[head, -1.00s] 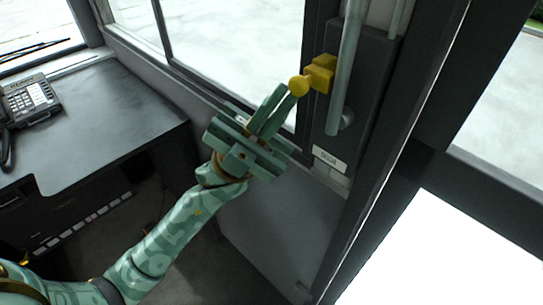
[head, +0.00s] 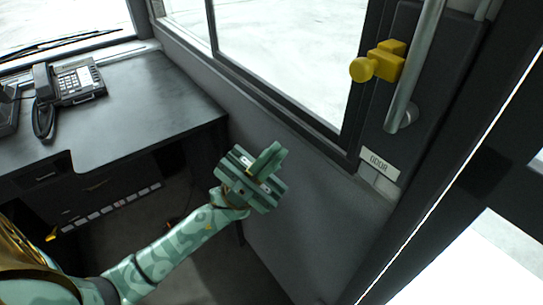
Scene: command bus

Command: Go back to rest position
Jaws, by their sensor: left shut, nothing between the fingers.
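My left gripper (head: 268,160) is in the middle of the head view, at the end of my green patterned arm. Its fingers are shut with nothing between them. It is in front of the grey wall panel below the window, apart from everything around it. The yellow knob (head: 375,66) sits on the dark door post at the upper right, well above and right of the gripper, and nothing touches it. My right gripper is not in view.
A dark desk (head: 135,118) with a black telephone (head: 76,80) stands at the left. A silver vertical handrail (head: 414,70) and a "DOOR" label (head: 379,163) are on the post at the right. Open floor lies below the desk, near my arm.

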